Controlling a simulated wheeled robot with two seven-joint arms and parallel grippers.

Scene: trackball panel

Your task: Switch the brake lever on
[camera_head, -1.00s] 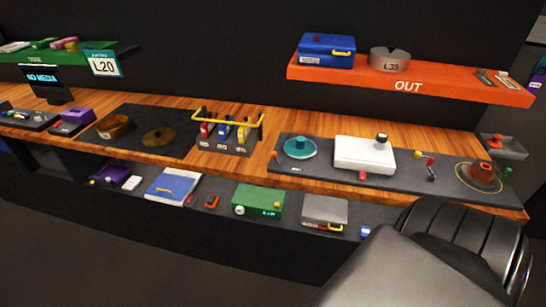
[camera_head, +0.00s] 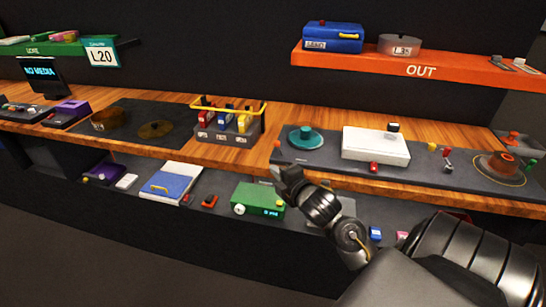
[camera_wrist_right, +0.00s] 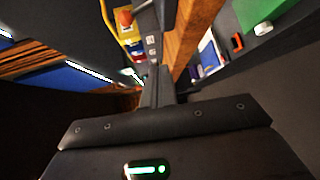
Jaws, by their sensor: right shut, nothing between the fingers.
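No label reading "brake" can be made out, so I cannot tell which lever is the brake lever. A box with red, blue and yellow levers (camera_head: 222,135) stands under a yellow guard bar on the wooden counter; part of it also shows at the top of the right wrist view (camera_wrist_right: 131,45). A small lever with red and yellow knobs (camera_head: 446,158) is on the dark panel (camera_head: 325,167) at right. My right gripper (camera_head: 277,173) is shut and empty, in front of the counter's edge, below and right of the lever box. My left gripper is not in view.
The dark panel also holds a teal disc (camera_head: 306,136), a white box (camera_head: 375,145) and an orange ball (camera_head: 502,163). A lower shelf carries a green device (camera_head: 258,198) and a blue box (camera_head: 172,184). An orange shelf (camera_head: 460,75) is above.

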